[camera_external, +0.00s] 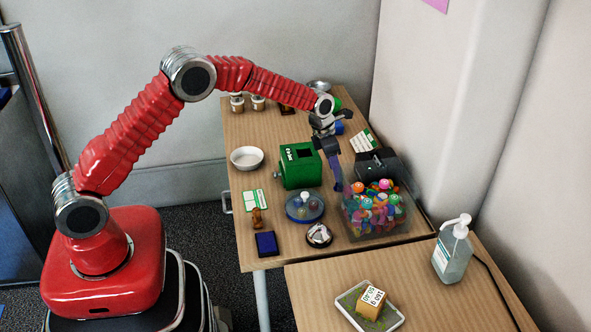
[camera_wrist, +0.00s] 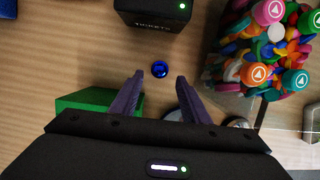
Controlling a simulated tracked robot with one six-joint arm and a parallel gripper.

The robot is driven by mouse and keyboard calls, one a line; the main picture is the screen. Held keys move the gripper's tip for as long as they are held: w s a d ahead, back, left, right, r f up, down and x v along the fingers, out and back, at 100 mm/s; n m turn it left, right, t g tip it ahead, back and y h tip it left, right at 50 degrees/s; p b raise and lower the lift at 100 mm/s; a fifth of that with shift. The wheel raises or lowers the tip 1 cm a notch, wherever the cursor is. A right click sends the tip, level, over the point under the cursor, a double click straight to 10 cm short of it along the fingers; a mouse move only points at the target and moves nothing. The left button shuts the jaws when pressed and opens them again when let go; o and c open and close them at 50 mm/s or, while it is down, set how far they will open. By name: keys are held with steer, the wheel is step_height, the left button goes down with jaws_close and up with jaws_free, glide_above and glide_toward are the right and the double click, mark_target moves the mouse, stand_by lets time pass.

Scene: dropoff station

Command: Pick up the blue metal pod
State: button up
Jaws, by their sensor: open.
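The blue metal pod (camera_wrist: 160,69) is a small shiny round thing on the wooden table. In the wrist view it lies just beyond my fingertips, roughly centred between them. My gripper (camera_wrist: 159,82) has two purple fingers, spread apart with nothing between them. In the external view my gripper (camera_external: 337,183) hangs pointing down over the table, between the green box and the clear bin. I cannot make out the pod in the external view; my fingers probably hide it.
A black ticket box (camera_wrist: 153,12) stands beyond the pod. A clear bin (camera_external: 375,226) of colourful pieces stands to the right, a green box (camera_external: 300,170) to the left. A domed blue-based disc (camera_external: 305,207) and a silver bell (camera_external: 319,235) sit nearer the front. A white bowl (camera_external: 247,158) is farther left.

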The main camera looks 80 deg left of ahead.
steer(key=shift+x, duration=2.6)
steer(key=shift+c, duration=0.4)
jaws_close()
steer(key=shift+r, duration=0.1)
step_height(320, 180, up, 10)
